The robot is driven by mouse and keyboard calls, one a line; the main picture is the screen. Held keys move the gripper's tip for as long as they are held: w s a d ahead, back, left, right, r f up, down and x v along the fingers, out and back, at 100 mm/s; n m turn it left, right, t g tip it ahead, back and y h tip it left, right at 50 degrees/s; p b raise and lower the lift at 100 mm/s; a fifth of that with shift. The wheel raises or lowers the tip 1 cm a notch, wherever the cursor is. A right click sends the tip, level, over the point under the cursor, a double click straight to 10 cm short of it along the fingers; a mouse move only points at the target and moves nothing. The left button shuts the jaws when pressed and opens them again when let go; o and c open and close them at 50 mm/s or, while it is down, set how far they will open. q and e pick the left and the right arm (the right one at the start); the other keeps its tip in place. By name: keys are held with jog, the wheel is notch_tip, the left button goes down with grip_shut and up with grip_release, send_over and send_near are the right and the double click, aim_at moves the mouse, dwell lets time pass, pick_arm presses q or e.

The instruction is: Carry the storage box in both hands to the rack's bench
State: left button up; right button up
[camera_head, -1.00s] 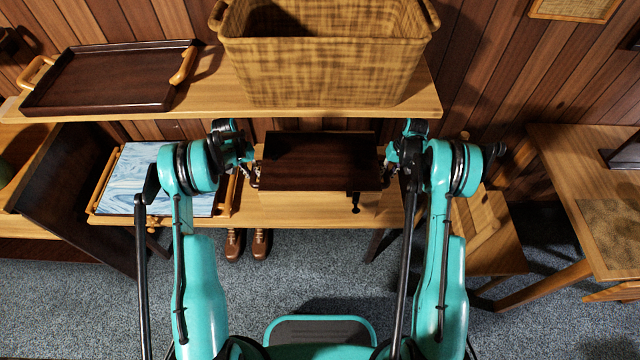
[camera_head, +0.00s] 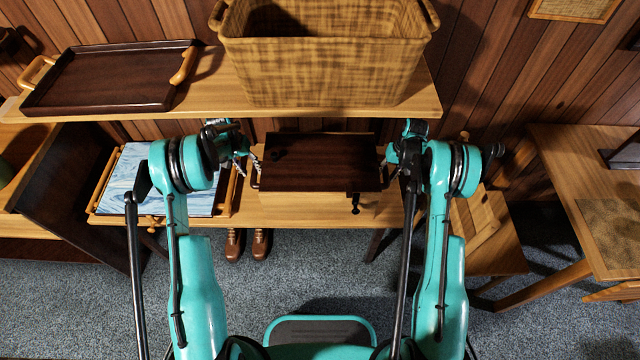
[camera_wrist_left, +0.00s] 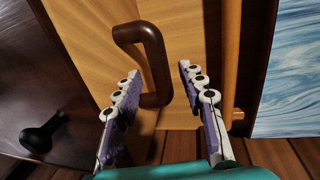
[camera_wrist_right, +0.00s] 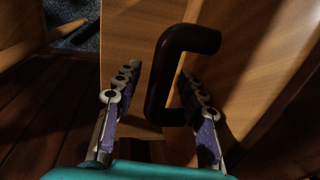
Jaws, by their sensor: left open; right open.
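The storage box has a dark brown lid (camera_head: 318,160) and light wood sides (camera_head: 300,203). It sits on the rack's lower bench (camera_head: 240,223), below the upper shelf. My left gripper (camera_head: 248,166) is open at the box's left side. In the left wrist view its fingers (camera_wrist_left: 160,95) are spread, with the dark left handle (camera_wrist_left: 155,65) just ahead, beside the left finger. My right gripper (camera_head: 388,168) is open at the box's right side. In the right wrist view its fingers (camera_wrist_right: 158,100) stand on either side of the dark right handle (camera_wrist_right: 160,75). Neither grips it.
A woven basket (camera_head: 325,65) and a dark tray (camera_head: 110,80) stand on the upper shelf (camera_head: 215,85), close above my grippers. A tray with a blue-white marbled base (camera_head: 135,172) lies left of the box. Brown shoes (camera_head: 260,245) are under the bench.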

jog(key=shift+r, duration=0.4)
pick_arm(q)
jog(key=r, duration=0.3)
jog(key=shift+a+r, duration=0.25)
jog(key=shift+a, duration=0.15)
pick_arm(e)
notch_tip(320, 180, up, 7)
jog(key=d, duration=0.1)
jog(key=shift+d+f, duration=0.2)
jog(key=shift+d, duration=0.05)
pick_arm(q)
jog(key=shift+s, duration=0.1)
pick_arm(e)
jog(key=shift+f, duration=0.1)
